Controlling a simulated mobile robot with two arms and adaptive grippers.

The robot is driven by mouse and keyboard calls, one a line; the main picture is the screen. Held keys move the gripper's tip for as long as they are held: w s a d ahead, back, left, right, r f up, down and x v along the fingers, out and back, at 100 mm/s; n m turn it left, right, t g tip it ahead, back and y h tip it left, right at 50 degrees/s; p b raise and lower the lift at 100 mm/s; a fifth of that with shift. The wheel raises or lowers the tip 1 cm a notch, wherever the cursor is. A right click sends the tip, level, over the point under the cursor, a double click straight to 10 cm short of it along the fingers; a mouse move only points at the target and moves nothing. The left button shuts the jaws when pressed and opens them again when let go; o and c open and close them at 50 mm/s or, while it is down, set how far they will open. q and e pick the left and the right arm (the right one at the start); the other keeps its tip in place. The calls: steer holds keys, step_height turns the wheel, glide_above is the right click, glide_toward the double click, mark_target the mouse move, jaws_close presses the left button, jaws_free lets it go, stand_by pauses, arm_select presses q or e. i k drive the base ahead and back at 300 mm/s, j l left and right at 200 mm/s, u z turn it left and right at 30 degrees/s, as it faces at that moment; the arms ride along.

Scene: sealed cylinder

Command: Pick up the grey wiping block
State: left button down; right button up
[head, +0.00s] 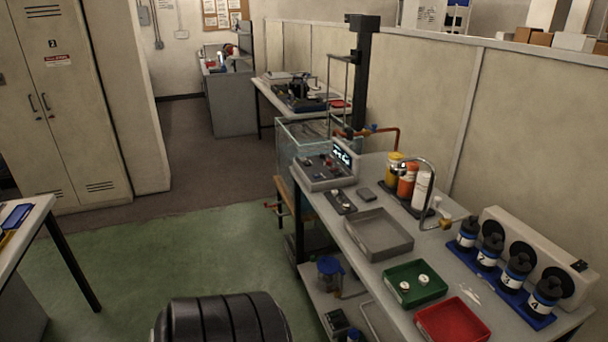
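A small dark grey block (366,195), which looks like the wiping block, lies on the workbench (321,213) at right. It sits behind the grey tray (378,235) and in front of the control box. A small dark plate with light parts (341,201) lies just left of it. The block looks uncovered and nothing touches it from above. Neither of my grippers shows in the head view.
A control box (326,168) stands by a glass tank (298,140). Coloured bottles (407,180) and a curved metal tap (432,175) stand right of the block. Green (416,284) and red (453,321) trays and numbered black-capped bottles (515,270) are nearer. Green floor (170,260) is clear at left.

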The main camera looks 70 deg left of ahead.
mark_target(366, 195)
steer(key=u, duration=1.8)
